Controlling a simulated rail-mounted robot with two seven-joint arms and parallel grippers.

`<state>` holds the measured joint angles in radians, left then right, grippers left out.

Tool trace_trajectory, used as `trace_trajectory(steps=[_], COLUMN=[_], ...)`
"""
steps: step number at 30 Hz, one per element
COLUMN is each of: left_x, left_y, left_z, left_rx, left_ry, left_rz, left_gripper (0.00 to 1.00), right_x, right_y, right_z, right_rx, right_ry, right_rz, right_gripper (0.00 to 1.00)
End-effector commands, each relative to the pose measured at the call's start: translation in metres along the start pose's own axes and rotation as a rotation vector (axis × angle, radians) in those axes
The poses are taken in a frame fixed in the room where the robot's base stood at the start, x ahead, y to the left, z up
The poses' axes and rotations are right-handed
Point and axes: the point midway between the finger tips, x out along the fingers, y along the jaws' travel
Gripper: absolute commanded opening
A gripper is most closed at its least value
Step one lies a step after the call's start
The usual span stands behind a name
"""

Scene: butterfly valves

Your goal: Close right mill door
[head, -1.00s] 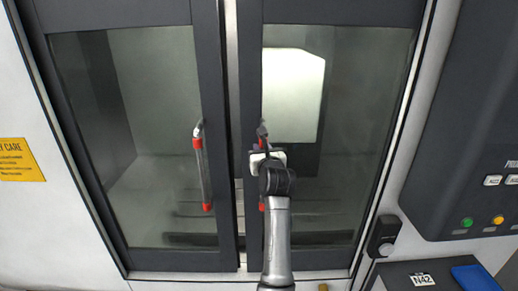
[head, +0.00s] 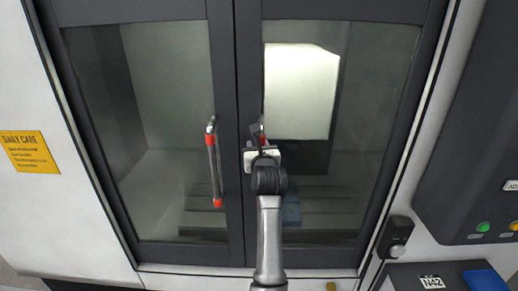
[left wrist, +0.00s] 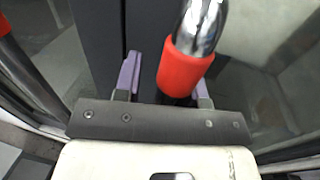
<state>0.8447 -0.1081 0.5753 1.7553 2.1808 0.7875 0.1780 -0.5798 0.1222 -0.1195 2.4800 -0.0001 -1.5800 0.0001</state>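The right mill door (head: 250,60) is a dark-framed glass door. Its edge meets the left mill door (head: 222,60) with no visible gap between them. My left gripper (head: 260,140) is at the right door's handle, which the gripper mostly hides in the head view. In the left wrist view the handle's red collar and chrome bar (left wrist: 188,60) stand between the open fingers (left wrist: 165,85). The handle overlaps the right finger, and a gap shows beside the left finger. Whether the handle touches a finger is unclear. My right gripper is not in view.
The left door has its own red-ended handle (head: 214,165) close by. A control panel (head: 470,150) with green and amber buttons and a black knob box (head: 396,240) stand to the right. A blue object (head: 291,211) shows behind the right glass.

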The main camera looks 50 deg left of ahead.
Motion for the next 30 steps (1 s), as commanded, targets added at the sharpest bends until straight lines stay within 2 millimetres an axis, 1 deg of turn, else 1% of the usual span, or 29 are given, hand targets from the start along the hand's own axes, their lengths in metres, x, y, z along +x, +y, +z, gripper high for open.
trace_trajectory(steps=[1, 3, 10, 14, 17, 24, 30], left_x=[0.0, 0.0, -0.001, -0.008, -0.022, -0.07, -0.105], left_y=[0.0, -0.001, -0.002, -0.002, -0.002, -0.002, -0.001], left_z=[0.0, 0.0, -0.001, -0.003, -0.004, -0.005, -0.004], left_rx=[0.0, 0.0, 0.001, 0.001, 0.0, -0.001, -0.002], left_ry=[0.0, 0.001, 0.002, 0.003, 0.001, 0.001, 0.002], left_rz=[0.0, -0.001, -0.003, -0.003, -0.004, -0.004, -0.004], left_gripper=[0.42, 0.48, 0.48, 0.48, 0.48, 0.48, 0.48], right_x=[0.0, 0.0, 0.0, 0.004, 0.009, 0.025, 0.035], right_y=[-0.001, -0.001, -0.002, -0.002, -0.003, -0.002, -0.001], right_z=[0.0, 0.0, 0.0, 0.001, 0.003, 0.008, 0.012], right_rx=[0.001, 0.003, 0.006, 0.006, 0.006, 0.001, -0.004], right_ry=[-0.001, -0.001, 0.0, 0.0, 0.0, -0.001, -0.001], right_rz=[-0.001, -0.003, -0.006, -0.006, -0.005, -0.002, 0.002], right_gripper=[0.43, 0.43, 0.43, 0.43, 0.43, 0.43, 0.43])
